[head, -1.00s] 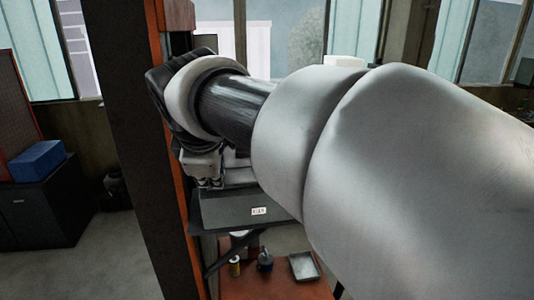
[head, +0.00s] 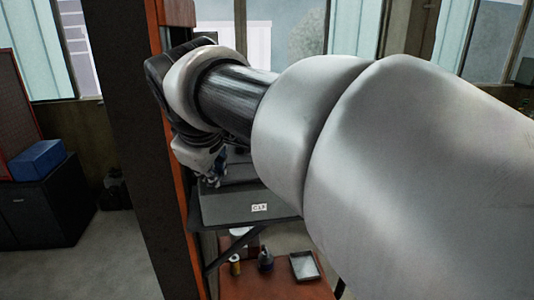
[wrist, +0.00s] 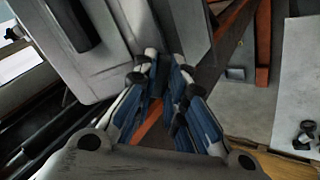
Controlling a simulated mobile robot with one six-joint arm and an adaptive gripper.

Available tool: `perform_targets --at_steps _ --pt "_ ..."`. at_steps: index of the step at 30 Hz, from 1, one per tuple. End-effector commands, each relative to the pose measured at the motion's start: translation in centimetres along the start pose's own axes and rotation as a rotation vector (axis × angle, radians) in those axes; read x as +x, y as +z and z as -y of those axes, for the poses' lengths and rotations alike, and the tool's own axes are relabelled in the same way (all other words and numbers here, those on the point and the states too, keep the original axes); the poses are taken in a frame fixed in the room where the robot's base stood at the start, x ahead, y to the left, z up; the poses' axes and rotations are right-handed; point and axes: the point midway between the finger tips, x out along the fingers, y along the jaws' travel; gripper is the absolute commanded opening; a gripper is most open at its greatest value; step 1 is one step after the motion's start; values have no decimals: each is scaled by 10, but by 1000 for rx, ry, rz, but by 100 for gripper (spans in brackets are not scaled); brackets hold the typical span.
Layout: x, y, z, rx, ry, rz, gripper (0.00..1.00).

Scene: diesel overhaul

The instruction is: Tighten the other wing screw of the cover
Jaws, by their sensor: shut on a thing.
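The grey cover (wrist: 150,12) fills the upper left and top middle of the wrist view, with a dark bar-shaped part on it. My gripper (wrist: 164,64) comes up from the bottom of that view, with its blue-padded fingers drawn close together at the cover's edge. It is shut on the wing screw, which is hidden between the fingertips. In the head view my gripper (head: 212,178) points down at the grey unit above the shelf, below my wrist. My arm hides most of the cover there, and no wing screw can be made out.
A dark shelf (head: 235,208) with a small white label (head: 259,207) lies under the work. Below it, a lower orange shelf (head: 270,288) holds a tray (head: 304,266) and small bottles. A dark and orange post (head: 150,150) stands close left of my gripper.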

Motion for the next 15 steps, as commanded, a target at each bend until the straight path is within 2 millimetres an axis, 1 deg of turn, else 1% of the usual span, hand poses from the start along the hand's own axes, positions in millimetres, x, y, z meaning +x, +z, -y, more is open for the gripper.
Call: perform_targets --at_steps 6,8,10,15 --pt "2 0 1 267 1 -1 0" --pt "1 0 0 322 1 -1 0" --pt "1 0 0 359 1 -1 0" --pt "0 0 0 367 0 -1 0"
